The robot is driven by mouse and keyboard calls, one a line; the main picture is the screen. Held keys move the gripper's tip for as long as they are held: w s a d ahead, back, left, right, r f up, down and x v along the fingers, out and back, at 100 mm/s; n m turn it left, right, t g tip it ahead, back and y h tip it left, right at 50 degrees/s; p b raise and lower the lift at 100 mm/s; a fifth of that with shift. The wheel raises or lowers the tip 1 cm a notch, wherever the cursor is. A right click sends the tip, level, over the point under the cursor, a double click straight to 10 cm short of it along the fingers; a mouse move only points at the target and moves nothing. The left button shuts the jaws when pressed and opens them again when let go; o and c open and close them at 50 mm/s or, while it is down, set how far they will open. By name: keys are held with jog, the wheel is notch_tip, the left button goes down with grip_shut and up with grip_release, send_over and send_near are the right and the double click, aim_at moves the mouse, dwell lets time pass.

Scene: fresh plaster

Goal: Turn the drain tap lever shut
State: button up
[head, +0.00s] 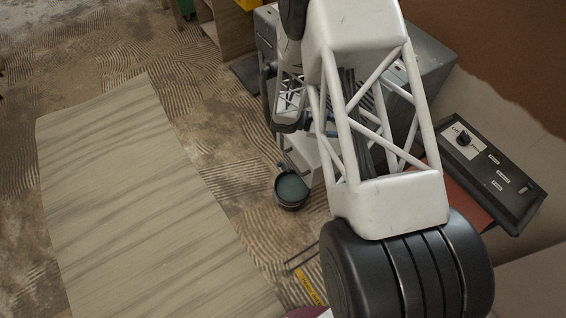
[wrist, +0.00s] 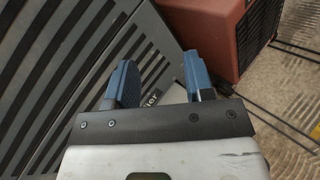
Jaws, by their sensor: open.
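My gripper (wrist: 161,80) shows in the wrist view with its two blue fingers apart and nothing seen between them. I cannot make out the drain tap lever in either view. A round dark bucket (head: 290,203) with a grey-blue inside stands on the floor below the arm.
An orange-red box (wrist: 207,38) with a dark grille stands at upper right in the wrist view. A dark control panel with a knob (head: 515,212) is at right in the head view. A wood-patterned board (head: 130,200) lies on the left floor. Wooden shelving (head: 232,28) stands behind.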

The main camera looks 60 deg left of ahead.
jog(key=s+a+f+n+t+y, duration=0.3)
jog(key=s+a+f, duration=0.2)
jog(key=s+f, duration=0.25)
jog(key=s+a+f+n+t+y, duration=0.25)
jog(key=s+a+f, duration=0.35)
jog(key=f, duration=0.3)
jog(key=n+y, duration=0.4)
jog(key=n, duration=0.2)
send_near(278, 165)
jog(key=w, duration=0.4)
jog(key=shift+w+a+f, duration=0.1)
jog(key=shift+w+f, duration=0.25)
jog(key=shift+w, duration=0.05)
jog(key=shift+w, duration=0.1)
jog(key=shift+w, duration=3.85)
grip_shut()
